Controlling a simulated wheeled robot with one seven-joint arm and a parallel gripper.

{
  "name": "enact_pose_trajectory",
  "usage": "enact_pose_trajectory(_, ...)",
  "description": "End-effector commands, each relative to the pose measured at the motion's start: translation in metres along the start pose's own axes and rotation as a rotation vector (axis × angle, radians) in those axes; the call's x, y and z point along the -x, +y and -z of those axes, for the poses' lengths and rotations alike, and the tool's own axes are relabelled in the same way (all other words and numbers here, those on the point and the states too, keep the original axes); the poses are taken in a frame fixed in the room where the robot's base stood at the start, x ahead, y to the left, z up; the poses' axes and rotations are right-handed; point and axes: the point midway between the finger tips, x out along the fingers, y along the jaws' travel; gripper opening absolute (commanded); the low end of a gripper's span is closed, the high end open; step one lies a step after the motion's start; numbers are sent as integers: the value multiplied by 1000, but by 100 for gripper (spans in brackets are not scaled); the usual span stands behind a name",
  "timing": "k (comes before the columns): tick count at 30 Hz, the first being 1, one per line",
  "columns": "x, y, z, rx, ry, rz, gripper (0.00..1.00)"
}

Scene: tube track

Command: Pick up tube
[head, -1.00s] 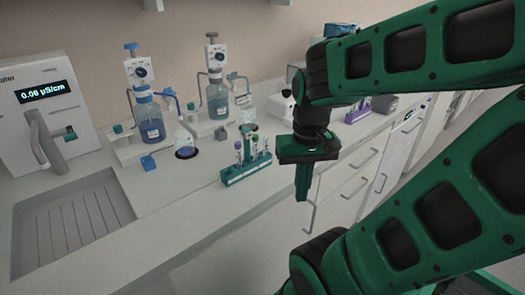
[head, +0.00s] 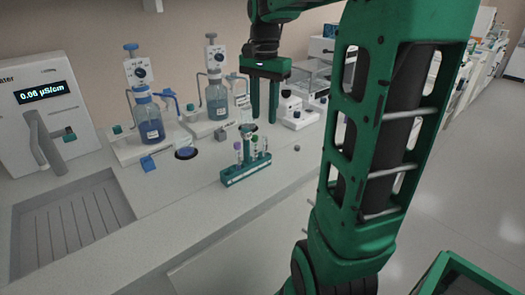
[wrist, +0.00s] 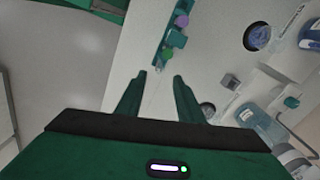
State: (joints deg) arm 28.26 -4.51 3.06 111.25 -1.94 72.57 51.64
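A teal rack (head: 246,174) stands on the counter and holds several capped tubes upright. One has a purple cap (head: 238,146); the caps near it look green or pale. My gripper (head: 264,112) is open and empty, fingers pointing down, above and behind the rack in the head view. In the wrist view my gripper (wrist: 159,80) shows its two fingers spread with bare counter between them. There the rack (wrist: 163,52) lies beyond the fingertips, with a purple cap (wrist: 181,21) and a green cap (wrist: 176,38) along it. Which tube is meant I cannot tell.
A water unit (head: 45,105) and a sink (head: 75,220) are at the left. A small grey knob-like thing (head: 297,148) lies on the counter.

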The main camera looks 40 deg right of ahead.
Motion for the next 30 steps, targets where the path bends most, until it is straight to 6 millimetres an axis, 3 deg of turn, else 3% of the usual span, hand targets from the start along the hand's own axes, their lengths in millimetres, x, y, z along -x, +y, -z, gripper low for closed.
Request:
enact_pose_trajectory(9,-44,1,0,-2,-1,-2,34)
enact_pose_trajectory(16,-59,0,2,-1,-1,-2,34)
enact_pose_trajectory(24,-95,0,5,-1,-1,-2,34)
enact_pose_trajectory(30,-103,0,5,0,0,-1,34)
